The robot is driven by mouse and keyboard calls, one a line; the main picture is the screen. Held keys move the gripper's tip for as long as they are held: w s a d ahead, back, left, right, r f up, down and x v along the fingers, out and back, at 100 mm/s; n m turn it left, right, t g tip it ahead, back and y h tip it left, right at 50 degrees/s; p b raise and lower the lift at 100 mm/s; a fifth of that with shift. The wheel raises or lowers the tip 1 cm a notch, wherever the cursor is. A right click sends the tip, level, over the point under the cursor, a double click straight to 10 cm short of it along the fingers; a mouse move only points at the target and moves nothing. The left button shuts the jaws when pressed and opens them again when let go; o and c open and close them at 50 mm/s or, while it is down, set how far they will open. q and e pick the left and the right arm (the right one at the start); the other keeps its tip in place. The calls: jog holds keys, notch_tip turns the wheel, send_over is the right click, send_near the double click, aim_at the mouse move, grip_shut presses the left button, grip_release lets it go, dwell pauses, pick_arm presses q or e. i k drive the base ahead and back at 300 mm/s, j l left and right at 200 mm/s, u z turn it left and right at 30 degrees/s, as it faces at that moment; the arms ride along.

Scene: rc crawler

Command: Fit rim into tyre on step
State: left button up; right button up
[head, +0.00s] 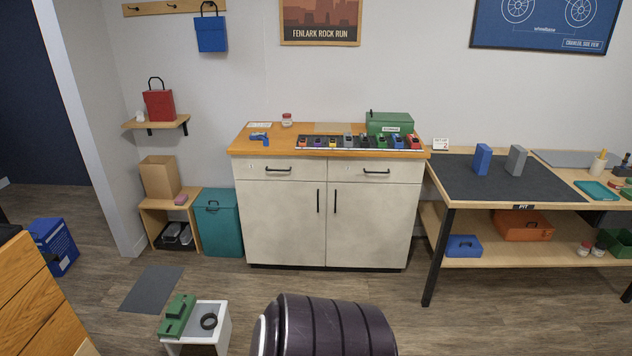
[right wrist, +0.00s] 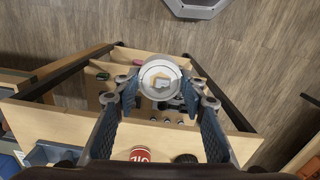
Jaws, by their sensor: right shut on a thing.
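A black tyre (head: 209,321) lies flat on the white step (head: 222,345) at the lower left of the head view. A green block-like object (head: 177,315) sits beside it, to its left on the step. In the right wrist view my right gripper (right wrist: 161,88) is shut on a round silver-white rim (right wrist: 160,79), held between its two fingertips. The rim's face has a light hexagonal mark. The right gripper and rim do not show in the head view, and the tyre is not seen in the wrist view. My left gripper is in neither view.
In the wrist view, a wooden shelf unit (right wrist: 60,121) with small items and a red-lidded jar (right wrist: 140,154) lie beyond the gripper. In the head view, a cabinet (head: 322,215) stands at the back, a workbench (head: 450,180) at right. A grey mat (head: 151,289) lies behind the step.

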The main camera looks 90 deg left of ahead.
aim_at(209, 323)
jog(key=u, duration=2.1)
jog(key=i+u, duration=0.15)
jog(key=u, duration=0.3)
jog(key=i+u, duration=0.1)
jog(key=u, duration=0.75)
jog(key=i+l+u, duration=0.15)
jog(key=u, duration=0.3)
jog(key=i+l+u, duration=0.1)
jog(key=l+u, duration=0.3)
jog(key=i+l+u, duration=0.1)
jog(key=u, duration=0.35)
jog(key=l+u, duration=0.6)
jog(key=l, duration=0.75)
jog(key=k+l+u, duration=0.2)
jog(key=l, duration=0.75)
jog(key=i, duration=0.1)
